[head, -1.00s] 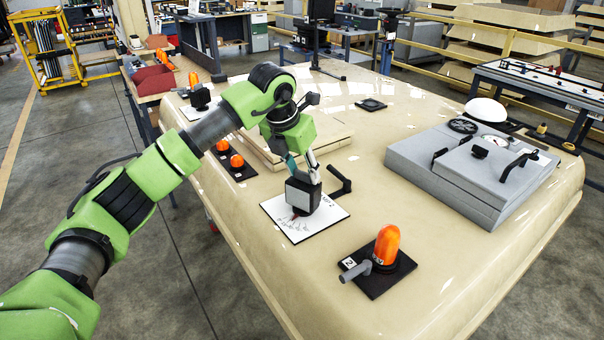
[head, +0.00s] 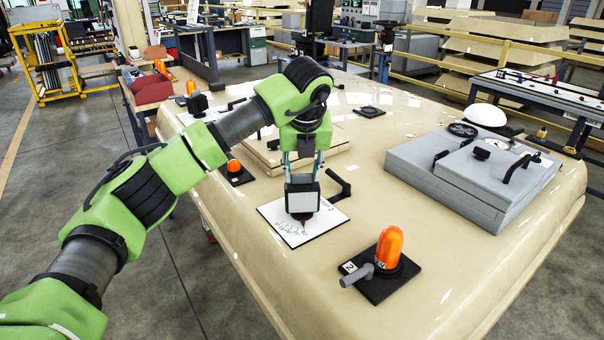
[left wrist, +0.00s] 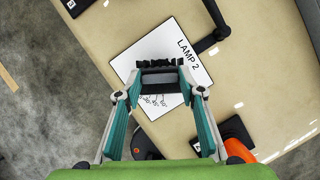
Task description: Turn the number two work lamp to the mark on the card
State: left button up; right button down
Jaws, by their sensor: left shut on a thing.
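The number two work lamp (head: 302,198) is a black box-shaped head with a pale face, above a white card. The card (head: 283,228) carries fanned lines and angle figures near its lower left edge. It reads "LAMP 2" in the left wrist view (left wrist: 197,63). A small red pointer shows under the lamp in the head view. My left gripper (head: 303,172) is shut on the lamp head from above, one finger on each side, also in the left wrist view (left wrist: 161,86). Which line the pointer meets is too small to tell. My right gripper is not in view.
A black crank-like handle (head: 341,187) stands at the card's right edge. An orange beacon (head: 389,248) on a black plate with a grey lever stands in front to the right. A grey case (head: 450,185) lies farther right. Bare cream surface lies between them.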

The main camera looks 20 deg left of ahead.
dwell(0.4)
pick_arm(q)
jog(key=o, duration=1.1)
jog(key=shift+r, duration=0.1)
jog(key=v, duration=1.2)
